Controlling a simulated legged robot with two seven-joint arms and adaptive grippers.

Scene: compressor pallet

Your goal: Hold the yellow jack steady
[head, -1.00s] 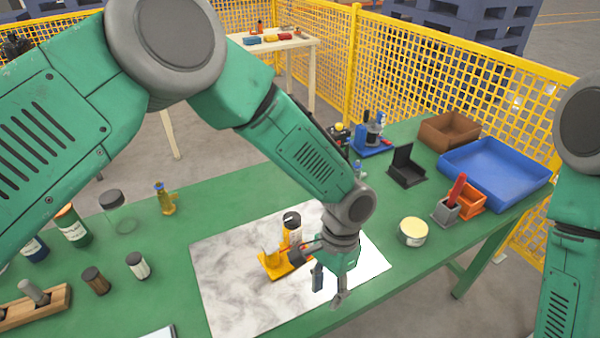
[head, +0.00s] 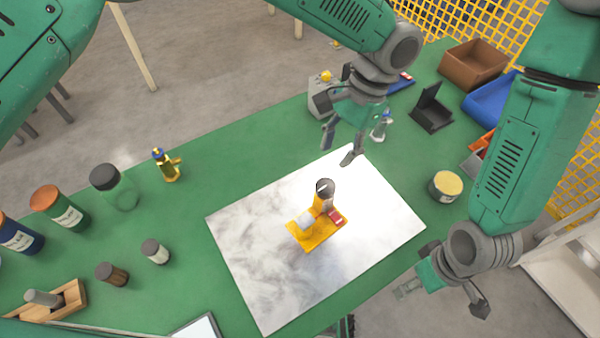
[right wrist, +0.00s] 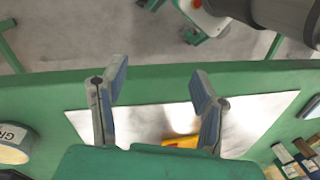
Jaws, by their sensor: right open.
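The yellow jack (head: 312,238) stands on the pale marbled sheet (head: 255,270), with a dark-topped cylinder and a small red part on it. My left gripper (head: 341,148) is open and empty beyond the jack, above the sheet's far edge. My right gripper (head: 442,295) is open and empty, off the table's front edge to the right of the jack. In the right wrist view, the right gripper's fingers (right wrist: 158,110) are spread wide. Part of the yellow jack (right wrist: 181,141) shows near the right-hand finger, its lower part hidden by the gripper body.
A round tin with a yellowish lid (head: 445,187) stands right of the sheet. Several jars and a brass bottle (head: 166,164) stand at left. The sheet around the jack is mostly clear.

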